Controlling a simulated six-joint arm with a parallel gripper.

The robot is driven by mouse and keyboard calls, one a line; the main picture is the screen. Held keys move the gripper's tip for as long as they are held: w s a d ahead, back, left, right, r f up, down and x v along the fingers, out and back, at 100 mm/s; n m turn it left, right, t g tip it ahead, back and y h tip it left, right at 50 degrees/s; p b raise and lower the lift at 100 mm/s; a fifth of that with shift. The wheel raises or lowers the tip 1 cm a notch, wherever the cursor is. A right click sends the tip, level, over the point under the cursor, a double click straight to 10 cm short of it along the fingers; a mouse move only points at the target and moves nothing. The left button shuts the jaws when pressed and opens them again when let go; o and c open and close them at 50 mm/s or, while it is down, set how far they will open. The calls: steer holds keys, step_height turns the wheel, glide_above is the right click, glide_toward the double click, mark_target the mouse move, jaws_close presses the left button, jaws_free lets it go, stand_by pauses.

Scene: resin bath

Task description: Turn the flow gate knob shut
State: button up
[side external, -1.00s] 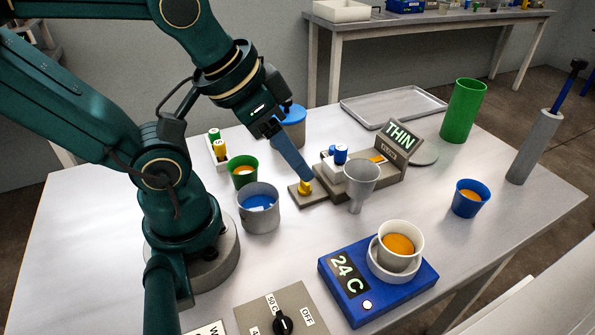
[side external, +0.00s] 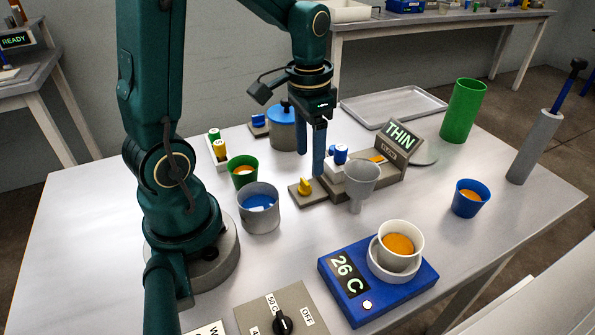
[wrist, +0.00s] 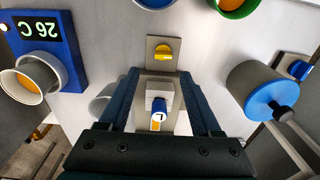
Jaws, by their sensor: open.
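The yellow knob (side external: 304,186) stands on a small grey plate (side external: 298,199) beside the funnel stand. No label on the plate is readable, so I cannot confirm that it is the flow gate knob. In the wrist view the knob (wrist: 162,51) lies beyond my fingertips, its grip running across the picture. My gripper (side external: 319,172) points down, open and empty, above and apart from the stand. In the wrist view a white block with a blue cap marked L (wrist: 158,113) shows between its fingers.
The grey funnel (side external: 361,176) and the THIN display (side external: 399,138) stand close on the right. A grey pot with blue contents (side external: 259,218) and a blue-lidded pot (side external: 285,130) stand on the left. The blue heater (side external: 340,302) reads 26 C.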

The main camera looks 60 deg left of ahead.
mark_target(305, 181)
steer(key=shift+s+a+f, duration=0.15)
steer(key=shift+f, duration=0.25)
steer(key=shift+s+a+f, duration=0.1)
steer(key=shift+a+f, duration=0.05)
steer(key=shift+f, duration=2.5)
jaws_close()
